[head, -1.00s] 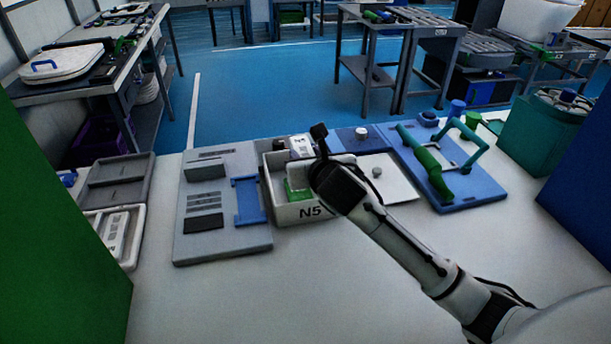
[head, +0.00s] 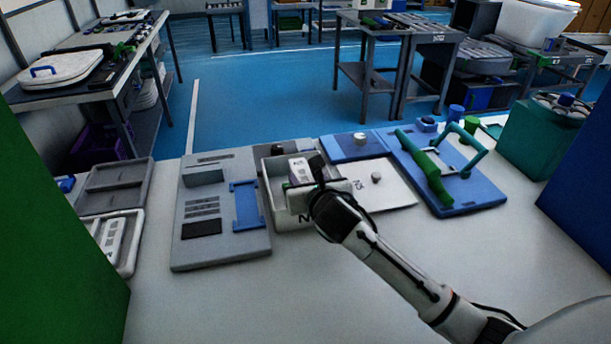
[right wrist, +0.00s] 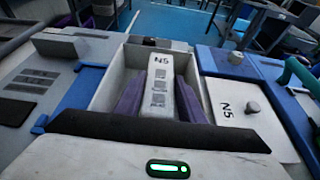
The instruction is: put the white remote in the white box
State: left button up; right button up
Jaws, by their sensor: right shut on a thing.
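The white remote (head: 300,171), a slim white bar with dark printed labels, stands tilted in the jaws of my right gripper (head: 305,185). In the right wrist view the remote (right wrist: 160,85) sits between the two purplish fingers of the right gripper (right wrist: 159,95), which is shut on it. The white box (head: 267,195) lies directly below and around it, open at the top; its rim (right wrist: 106,75) shows in the right wrist view. The remote's lower end is hidden, so I cannot tell whether it touches the box floor. My left gripper is not in view.
A grey board (head: 220,240) lies left of the box. A white lid marked N5 (head: 392,192) lies right of it, then a blue board with green handles (head: 465,195). Trays (head: 125,225) stand far left. The front of the table is clear.

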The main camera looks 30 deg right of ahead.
jog(key=shift+f, duration=0.1)
jog(key=o, duration=1.1)
jog(key=shift+r, duration=0.25)
jog(key=v, duration=0.6)
jog(key=p+v, duration=0.1)
jog(key=v, duration=0.5)
jog(key=shift+a+r, duration=0.1)
jog(key=shift+r, duration=0.2)
